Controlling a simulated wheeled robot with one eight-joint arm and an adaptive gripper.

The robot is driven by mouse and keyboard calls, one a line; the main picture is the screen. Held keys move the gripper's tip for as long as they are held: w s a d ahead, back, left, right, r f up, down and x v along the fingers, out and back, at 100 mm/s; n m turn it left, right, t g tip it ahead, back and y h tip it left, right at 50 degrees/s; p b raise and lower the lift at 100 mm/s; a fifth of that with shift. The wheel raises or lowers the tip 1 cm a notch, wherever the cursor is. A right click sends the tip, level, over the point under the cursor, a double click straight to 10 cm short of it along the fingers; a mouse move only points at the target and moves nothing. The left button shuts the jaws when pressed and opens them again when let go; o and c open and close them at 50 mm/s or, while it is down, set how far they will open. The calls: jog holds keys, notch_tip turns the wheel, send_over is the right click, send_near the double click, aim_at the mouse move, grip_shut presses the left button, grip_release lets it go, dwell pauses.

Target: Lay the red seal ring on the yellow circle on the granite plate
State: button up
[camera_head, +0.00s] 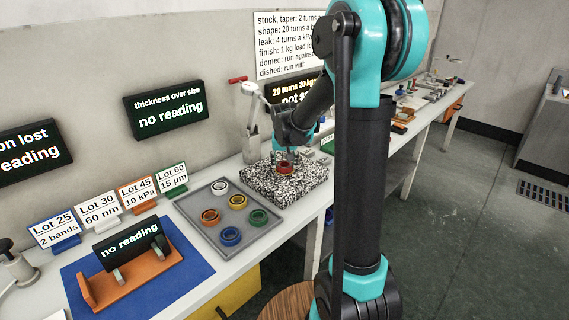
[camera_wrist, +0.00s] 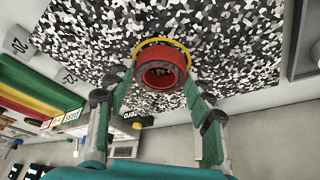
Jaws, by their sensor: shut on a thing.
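The red seal ring (camera_wrist: 161,68) is between the fingertips of my gripper (camera_wrist: 160,78) in the wrist view, and the gripper is shut on it. The ring also shows in the head view (camera_head: 285,169), at the granite plate, below my gripper (camera_head: 286,160). The speckled black-and-white granite plate (camera_head: 262,188) lies on the bench. The yellow circle (camera_wrist: 150,42) shows as an arc behind the ring's far side in the wrist view; the ring hides the rest. I cannot tell whether the ring touches the plate.
A grey tray (camera_head: 208,238) with several coloured rings stands left of the plate. Lot signs (camera_head: 97,210) and an orange gauge stand (camera_head: 130,282) on a blue mat (camera_head: 190,282) are further left. A lever device (camera_head: 250,120) stands behind the plate.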

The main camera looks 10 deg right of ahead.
jog(key=shift+f, duration=0.15)
jog(key=o, duration=1.2)
jog(key=d+v, duration=0.1)
jog(key=v, duration=1.1)
jog(key=shift+n+y, duration=0.3)
jog(key=shift+n, duration=0.6)
jog(key=s+d+f, duration=0.1)
jog(key=s+f, duration=0.4)
jog(key=s, duration=0.3)
jog(key=s+d+f, duration=0.1)
jog(key=s+f, duration=0.5)
jog(key=s, duration=0.3)
jog(key=s+d+f, duration=0.1)
jog(key=s+f, duration=0.5)
jog(key=s, duration=0.2)
jog(key=shift+s+d, duration=0.25)
jog(key=shift+d, duration=0.15)
